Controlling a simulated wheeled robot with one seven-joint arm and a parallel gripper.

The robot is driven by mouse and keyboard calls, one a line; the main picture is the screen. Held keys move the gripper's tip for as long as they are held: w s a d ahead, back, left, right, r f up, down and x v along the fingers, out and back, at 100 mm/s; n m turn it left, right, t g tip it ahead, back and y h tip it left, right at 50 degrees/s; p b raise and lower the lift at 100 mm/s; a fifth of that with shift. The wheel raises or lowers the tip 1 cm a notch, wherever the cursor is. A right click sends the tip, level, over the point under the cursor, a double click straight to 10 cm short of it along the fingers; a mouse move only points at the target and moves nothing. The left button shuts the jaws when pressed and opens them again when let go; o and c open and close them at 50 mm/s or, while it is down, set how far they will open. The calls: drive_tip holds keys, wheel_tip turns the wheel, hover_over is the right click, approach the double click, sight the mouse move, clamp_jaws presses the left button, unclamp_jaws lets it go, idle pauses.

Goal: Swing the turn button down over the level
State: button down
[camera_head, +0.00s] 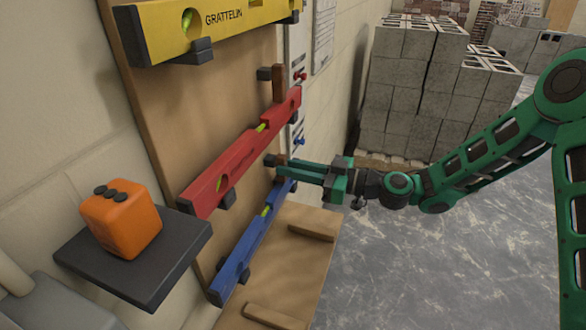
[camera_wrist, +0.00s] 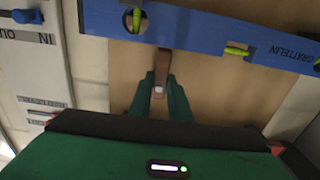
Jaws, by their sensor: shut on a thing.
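The blue level (camera_head: 252,240) hangs lowest on the wooden board, tilted in the head view; it spans the top of the wrist view (camera_wrist: 215,32). A small brown turn button (camera_wrist: 165,62) sits beside its edge, near its upper right end in the head view. My gripper (camera_wrist: 159,92) is shut on the turn button, with green fingers on either side of it. The button's free end points at the level's edge; whether it overlaps the level is unclear. In the head view my gripper (camera_head: 284,167) covers most of the button.
A red level (camera_head: 240,155) hangs above, with an upright brown turn button (camera_head: 279,82) near its upper end. A yellow level (camera_head: 205,28) is at the top. An orange box (camera_head: 122,220) rests on a dark shelf (camera_head: 140,275). Grey blocks (camera_head: 410,90) stand behind my arm.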

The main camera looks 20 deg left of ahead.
drive_tip(key=c, duration=1.6)
unclamp_jaws()
drive_tip(key=shift+w+d+f, duration=0.15)
drive_tip(key=shift+w+f, duration=0.1)
drive_tip(key=shift+c, duration=0.2)
drive_tip(key=shift+s+r, duration=0.1)
drive_tip(key=d, duration=1)
drive_tip(key=shift+s+d, duration=0.35)
drive_tip(key=shift+s, duration=0.05)
